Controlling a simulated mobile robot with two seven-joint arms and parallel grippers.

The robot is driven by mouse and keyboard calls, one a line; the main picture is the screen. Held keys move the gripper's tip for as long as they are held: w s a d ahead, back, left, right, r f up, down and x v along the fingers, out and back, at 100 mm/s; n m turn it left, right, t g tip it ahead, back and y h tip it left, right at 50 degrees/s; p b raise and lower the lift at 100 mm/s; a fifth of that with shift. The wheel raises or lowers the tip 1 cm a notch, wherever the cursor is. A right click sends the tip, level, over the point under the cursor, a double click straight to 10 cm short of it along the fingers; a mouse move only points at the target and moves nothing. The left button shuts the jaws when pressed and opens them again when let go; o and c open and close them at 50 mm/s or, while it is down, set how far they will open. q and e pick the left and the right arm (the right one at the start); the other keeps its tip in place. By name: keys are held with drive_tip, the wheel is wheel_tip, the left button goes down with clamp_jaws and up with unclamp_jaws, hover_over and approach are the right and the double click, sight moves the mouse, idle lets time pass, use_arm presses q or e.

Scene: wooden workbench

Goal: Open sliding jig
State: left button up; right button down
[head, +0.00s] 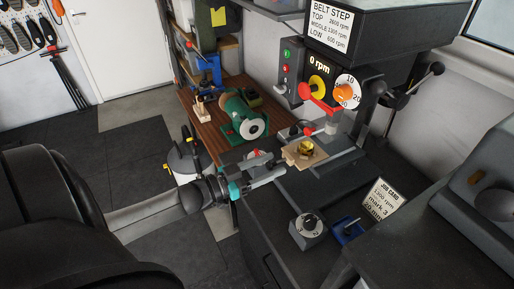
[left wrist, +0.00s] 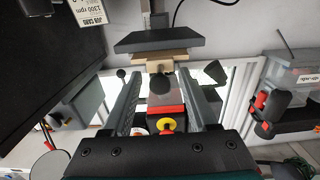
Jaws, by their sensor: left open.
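The jig appears to be the light wooden block (head: 293,158) with a round brass part (head: 306,148) on it, at the drill press below the chuck. My left gripper (head: 283,169) reaches in from the left, its fingers pointing at the jig's near side. In the left wrist view the two grey fingers (left wrist: 160,74) stand apart, with nothing held between them. The wooden block (left wrist: 180,58) shows just beyond the fingertips, under a dark grey plate (left wrist: 158,41). I cannot tell whether the fingertips touch the wood. My right gripper is not in view.
A green grinder (head: 242,115) stands behind on the wooden bench. A dial box (head: 308,231), a blue clamp (head: 346,231) and a job card (head: 380,197) sit nearer.

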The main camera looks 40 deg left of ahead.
use_arm(q)
drive_tip(key=shift+s+a+f, duration=0.1)
drive_tip(key=shift+s+a, duration=0.15)
drive_tip(key=shift+s, duration=0.3)
drive_tip(key=v, duration=1.4)
drive_tip(key=shift+b, duration=0.3)
drive_tip(key=s+a+f+n+g+y+b, duration=0.1)
drive_tip(key=s+f+g+y+b, duration=0.15)
drive_tip(key=f, duration=0.95)
drive_tip(key=s+f+n+g+y+b, duration=0.2)
drive_tip(key=s+f+y+b, duration=0.15)
drive_tip(key=f, duration=0.95)
drive_tip(key=s+a+f+n+g+y+b, duration=0.1)
drive_tip(key=s+f+g+y+b, duration=0.2)
drive_tip(key=f, duration=0.9)
drive_tip(key=s+d+f+g+b, duration=0.2)
drive_tip(key=s+d+f+b, duration=0.1)
drive_tip(key=s+d+f, duration=0.2)
drive_tip(key=s+d+f+m+g+h+b, duration=0.1)
drive_tip(key=s+d+f, duration=0.4)
drive_tip(key=f, duration=0.5)
drive_tip(key=s+d+f+m+g+h+b, duration=0.1)
drive_tip(key=s+d+f+g+b, duration=0.3)
drive_tip(key=d+f, duration=0.4)
drive_tip(key=shift+s+g+b, duration=0.3)
drive_tip(key=shift+s+g, duration=0.1)
drive_tip(key=shift+g, duration=0.15)
